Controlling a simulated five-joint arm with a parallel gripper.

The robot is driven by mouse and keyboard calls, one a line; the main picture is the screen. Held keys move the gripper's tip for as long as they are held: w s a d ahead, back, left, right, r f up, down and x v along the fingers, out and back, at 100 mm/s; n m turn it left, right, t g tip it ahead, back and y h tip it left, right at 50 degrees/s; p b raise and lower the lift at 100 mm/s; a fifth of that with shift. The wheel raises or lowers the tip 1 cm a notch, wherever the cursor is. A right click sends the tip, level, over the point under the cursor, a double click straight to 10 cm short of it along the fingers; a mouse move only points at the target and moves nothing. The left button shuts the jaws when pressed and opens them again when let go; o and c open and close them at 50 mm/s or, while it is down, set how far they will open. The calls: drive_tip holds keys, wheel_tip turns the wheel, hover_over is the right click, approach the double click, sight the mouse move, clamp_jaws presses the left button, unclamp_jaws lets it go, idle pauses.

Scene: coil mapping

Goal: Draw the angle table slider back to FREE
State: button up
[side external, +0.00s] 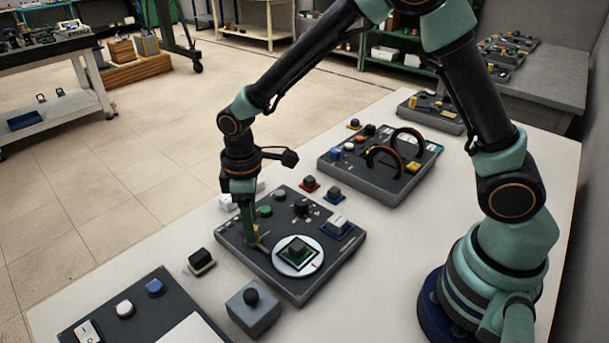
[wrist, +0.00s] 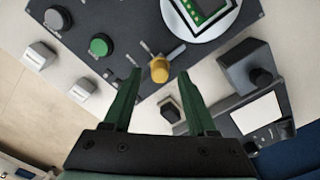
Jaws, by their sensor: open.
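The slider has a yellow knob, seen in the wrist view (wrist: 158,69) and partly behind my fingers in the side view (side external: 256,234). It sits near the edge of a dark panel (side external: 234,240), beside the angle table, a white round disc (side external: 312,266) with a green square block on it. My gripper (side external: 251,241) reaches down at the knob. In the wrist view my gripper (wrist: 159,76) is open, with the knob between the green fingertips and a gap on each side. I cannot read a FREE mark.
The panel also carries a green button (side external: 265,211), a black knob (side external: 301,207) and a white switch (side external: 338,221). A grey box with a black knob (side external: 252,305) stands in front. A coil panel (side external: 370,185) lies behind.

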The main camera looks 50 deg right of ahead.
drive_tip(key=shift+f, duration=1.15)
clamp_jaws()
idle(0.6)
